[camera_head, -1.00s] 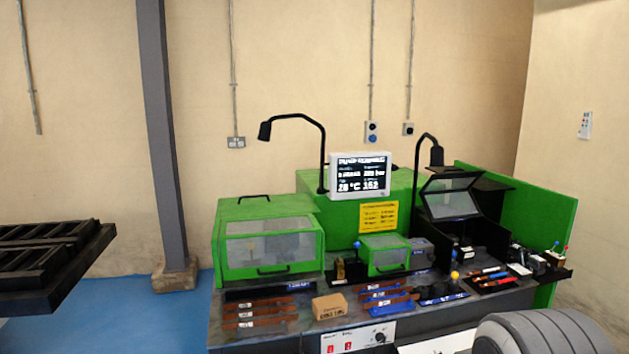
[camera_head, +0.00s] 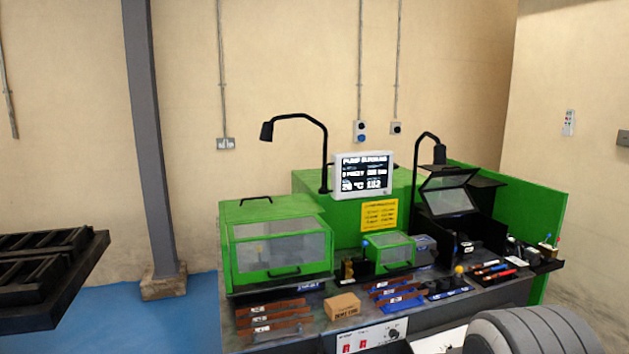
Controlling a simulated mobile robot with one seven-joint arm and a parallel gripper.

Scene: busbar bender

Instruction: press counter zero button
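The green busbar bender (camera_head: 340,215) stands against the wall. Its white-framed display (camera_head: 361,176) is lit, with white text too small to read surely. A white front panel (camera_head: 371,338) carries two red switches (camera_head: 354,346) and a black knob (camera_head: 394,334). A small post with a yellow ball top (camera_head: 458,270) stands on the bench beside black and blue parts. I cannot tell which control is the counter zero button; no readable label marks it. My gripper is not in view. A grey, ribbed rounded part at the lower right seems to be my arm and hides the bench front there.
Brown bars (camera_head: 270,317), a cardboard box (camera_head: 342,306) and blue-marked bars (camera_head: 402,301) lie on the bench. Two black lamps arch above. Pens (camera_head: 490,269) lie at the right. A dark rack (camera_head: 45,275) stands left; blue floor (camera_head: 120,320) lies between.

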